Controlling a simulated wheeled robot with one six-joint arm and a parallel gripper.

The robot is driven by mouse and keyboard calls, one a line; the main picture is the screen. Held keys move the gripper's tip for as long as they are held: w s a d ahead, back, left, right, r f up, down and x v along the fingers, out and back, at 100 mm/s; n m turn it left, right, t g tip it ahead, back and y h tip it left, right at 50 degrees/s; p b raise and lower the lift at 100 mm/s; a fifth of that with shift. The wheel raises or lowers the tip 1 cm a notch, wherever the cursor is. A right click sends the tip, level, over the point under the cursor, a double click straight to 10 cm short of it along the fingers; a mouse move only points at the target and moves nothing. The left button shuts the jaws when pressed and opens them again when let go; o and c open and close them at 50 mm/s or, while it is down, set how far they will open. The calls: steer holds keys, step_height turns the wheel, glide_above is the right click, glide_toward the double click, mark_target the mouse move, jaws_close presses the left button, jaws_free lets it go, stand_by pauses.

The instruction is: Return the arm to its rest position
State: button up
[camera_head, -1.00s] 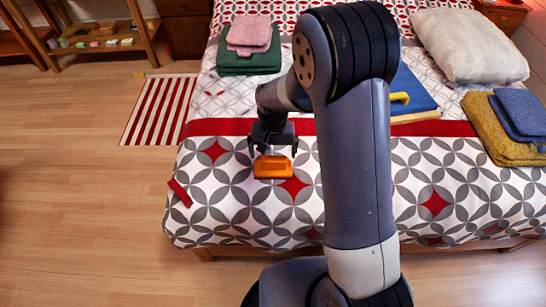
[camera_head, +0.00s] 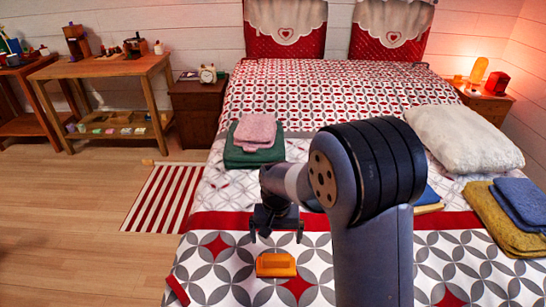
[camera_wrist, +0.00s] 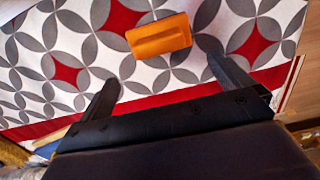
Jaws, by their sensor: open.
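My gripper (camera_head: 276,232) is open and empty above the bed, its two fingers pointing down. An orange block-like object (camera_head: 276,265) lies on the patterned bedspread (camera_head: 215,270), just in front of the fingers in the head view and apart from them. In the wrist view my gripper (camera_wrist: 165,85) shows both fingers spread wide. The orange object (camera_wrist: 160,37) lies beyond the fingertips there, not between them. My arm's large elbow and upper link cover part of the bed in the head view.
Pink and green folded cloths (camera_head: 255,143) lie left of my arm. A white pillow (camera_head: 458,138) and mustard and blue folded cloths (camera_head: 510,215) lie at the right. A blue item is partly hidden behind my arm. A striped rug (camera_head: 163,198) and open floor are at the left.

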mark_target(276, 256)
step_height(276, 256, down, 12)
steer(key=shift+r+b, duration=0.1)
steer(key=shift+b, duration=0.65)
step_height(276, 256, up, 3)
steer(key=shift+f+p, duration=0.1)
steer(key=shift+p, duration=0.2)
steer(key=shift+r, duration=0.75)
